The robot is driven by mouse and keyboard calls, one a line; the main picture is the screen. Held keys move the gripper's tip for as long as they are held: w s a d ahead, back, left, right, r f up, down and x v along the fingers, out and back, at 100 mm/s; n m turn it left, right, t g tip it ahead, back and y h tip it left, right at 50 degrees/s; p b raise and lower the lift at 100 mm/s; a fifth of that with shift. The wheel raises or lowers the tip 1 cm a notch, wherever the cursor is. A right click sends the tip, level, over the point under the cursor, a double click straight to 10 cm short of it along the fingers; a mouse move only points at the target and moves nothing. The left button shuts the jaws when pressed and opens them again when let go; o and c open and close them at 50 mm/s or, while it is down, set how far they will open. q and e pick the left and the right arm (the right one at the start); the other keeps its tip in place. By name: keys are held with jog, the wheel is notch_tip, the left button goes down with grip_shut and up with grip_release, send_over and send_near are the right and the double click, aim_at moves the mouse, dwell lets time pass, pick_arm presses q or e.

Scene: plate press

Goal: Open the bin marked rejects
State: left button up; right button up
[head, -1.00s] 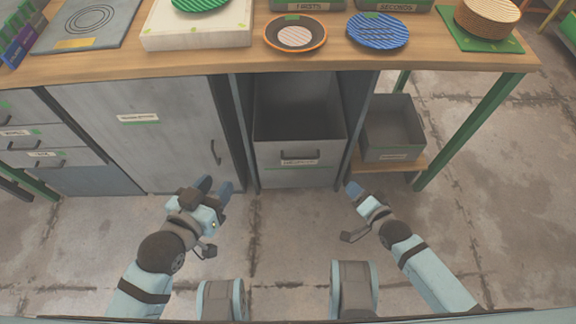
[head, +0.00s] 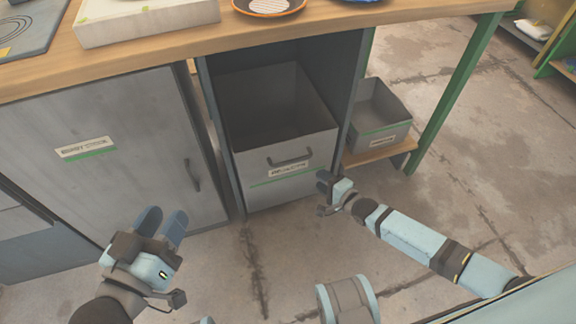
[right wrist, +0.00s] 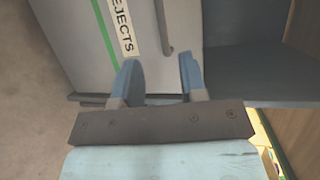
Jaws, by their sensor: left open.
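The rejects bin (head: 293,184) is a grey drawer-like bin in the bay under the table, with a dark bar handle and a green-striped label on its front. Its empty inside shows from above; how far it stands out is hard to tell. In the right wrist view, the label (right wrist: 122,27) reads "EJECTS" and the handle (right wrist: 164,30) lies just beyond my fingertips. My right gripper (right wrist: 160,72) is open, with nothing between its fingers; in the head view it is near the bin front's lower right corner. My left gripper (head: 162,222) is open and empty, before the cupboard.
A grey cupboard door (head: 105,165) with a handle is left of the bin. A smaller grey bin (head: 378,118) sits on a low wooden shelf to the right, beside a green table leg (head: 455,100). The wooden tabletop (head: 270,45) overhangs the bay. The floor in front is clear.

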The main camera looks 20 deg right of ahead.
aim_at(295, 161)
jog(key=b+x, duration=0.5)
jog(key=x, duration=0.8)
jog(key=shift+w+a+b, duration=0.1)
jog(key=shift+w+b, duration=0.05)
jog(key=shift+b, duration=0.25)
pick_arm(q)
jog(key=w+m, duration=0.1)
jog(key=a+m, duration=0.1)
jog(key=w+m+t, duration=0.1)
jog(key=shift+w+a+f+m+h, duration=0.25)
jog(key=shift+w+f+m+h, duration=0.05)
jog(key=shift+f, duration=0.1)
pick_arm(e)
grip_shut()
